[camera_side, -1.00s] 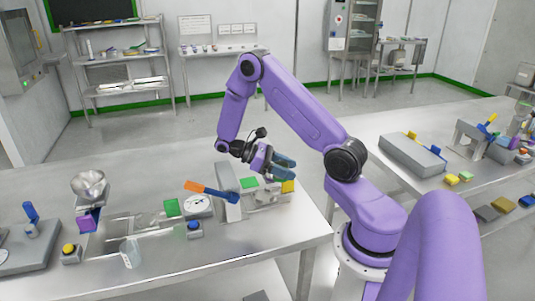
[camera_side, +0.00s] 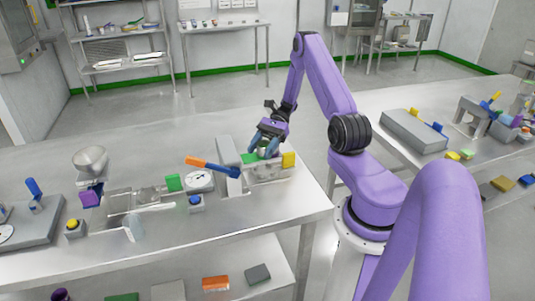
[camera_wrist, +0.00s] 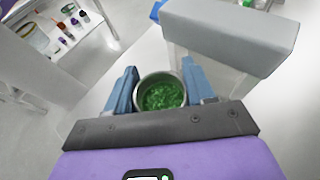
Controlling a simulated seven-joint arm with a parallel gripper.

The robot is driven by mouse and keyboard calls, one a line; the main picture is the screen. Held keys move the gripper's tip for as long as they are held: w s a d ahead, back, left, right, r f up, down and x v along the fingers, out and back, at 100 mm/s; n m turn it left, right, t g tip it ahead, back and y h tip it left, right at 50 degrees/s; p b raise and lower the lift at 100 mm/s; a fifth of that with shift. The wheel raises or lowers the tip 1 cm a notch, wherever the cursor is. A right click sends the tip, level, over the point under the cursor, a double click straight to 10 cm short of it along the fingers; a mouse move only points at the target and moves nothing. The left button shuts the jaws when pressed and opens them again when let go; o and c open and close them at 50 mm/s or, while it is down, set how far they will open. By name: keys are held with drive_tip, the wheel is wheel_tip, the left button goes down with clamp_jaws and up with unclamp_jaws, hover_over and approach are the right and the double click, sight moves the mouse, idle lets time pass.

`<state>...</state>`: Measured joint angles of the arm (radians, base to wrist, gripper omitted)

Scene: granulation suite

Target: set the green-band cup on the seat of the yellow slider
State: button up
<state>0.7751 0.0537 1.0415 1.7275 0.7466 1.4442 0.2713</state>
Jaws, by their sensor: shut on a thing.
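My gripper (camera_wrist: 160,92) is shut on a small metal cup (camera_wrist: 137,88) filled with green granules. The cup sits between the two blue fingers and looks upright. No band shows on it in the wrist view. In the side view my gripper (camera_side: 264,143) points down over the grey fixture at the table's right end, and a bit of green shows by the fingertips. I cannot tell whether the cup touches the fixture. A yellow block (camera_side: 289,159), perhaps part of the yellow slider, stands just right of the fingers. The slider's seat is not clearly visible.
A tall grey block (camera_wrist: 235,35) stands close by the cup. A green block (camera_side: 249,158) is left of the fingers. An orange-and-blue lever (camera_side: 212,166) and a round dial (camera_side: 199,181) lie further left. The table's right edge is near.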

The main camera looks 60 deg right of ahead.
sight(261, 158)
drive_tip(key=shift+w+d+f, duration=0.1)
drive_tip(key=shift+d+f, duration=0.05)
drive_tip(key=shift+f, duration=2.35)
drive_tip(key=shift+f, duration=0.1)
